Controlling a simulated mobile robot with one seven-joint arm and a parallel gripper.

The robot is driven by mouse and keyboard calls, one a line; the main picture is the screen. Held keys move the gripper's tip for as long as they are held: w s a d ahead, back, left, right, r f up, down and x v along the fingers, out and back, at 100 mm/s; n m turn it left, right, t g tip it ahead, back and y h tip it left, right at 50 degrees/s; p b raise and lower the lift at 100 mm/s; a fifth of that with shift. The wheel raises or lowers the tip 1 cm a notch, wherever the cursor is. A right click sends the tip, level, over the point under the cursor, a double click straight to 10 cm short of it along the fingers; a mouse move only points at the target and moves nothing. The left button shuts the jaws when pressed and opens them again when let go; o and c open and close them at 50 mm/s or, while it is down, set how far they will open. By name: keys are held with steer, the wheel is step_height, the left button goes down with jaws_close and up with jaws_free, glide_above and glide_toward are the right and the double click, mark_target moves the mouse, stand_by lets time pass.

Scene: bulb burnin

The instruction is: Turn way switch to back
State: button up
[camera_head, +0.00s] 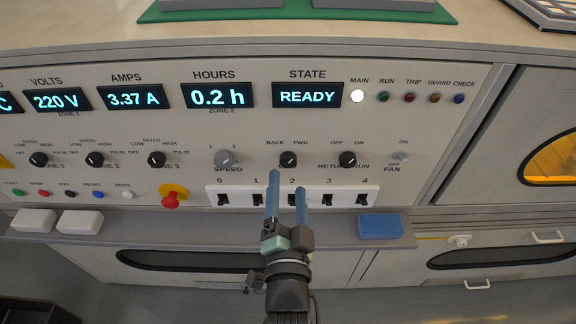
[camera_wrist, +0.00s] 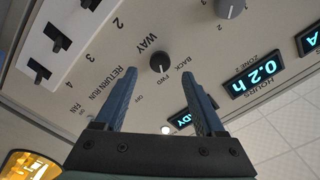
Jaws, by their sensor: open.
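The way switch (camera_head: 288,159) is a small black round knob on the panel, with BACK printed at its upper left and FWD at its upper right. In the wrist view the knob (camera_wrist: 160,62) shows upside down beside the word WAY. Its pale mark appears to point toward FWD. My gripper (camera_head: 287,181) is open and empty, with two blue fingers. In the head view its fingertips are just below the knob. In the wrist view the gripper (camera_wrist: 158,76) has its fingertips on either side of the knob's line, apart from it. Contact is not visible.
The grey speed knob (camera_head: 228,159) is to the left and the return/run knob (camera_head: 347,159) to the right. A white strip of black numbered switches (camera_head: 223,198) lies below. A red button (camera_head: 171,199) and a blue block (camera_head: 381,226) are near the ledge. The display (camera_head: 307,95) reads READY.

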mark_target(288, 164)
steer(key=shift+w, duration=2.75)
jaws_close()
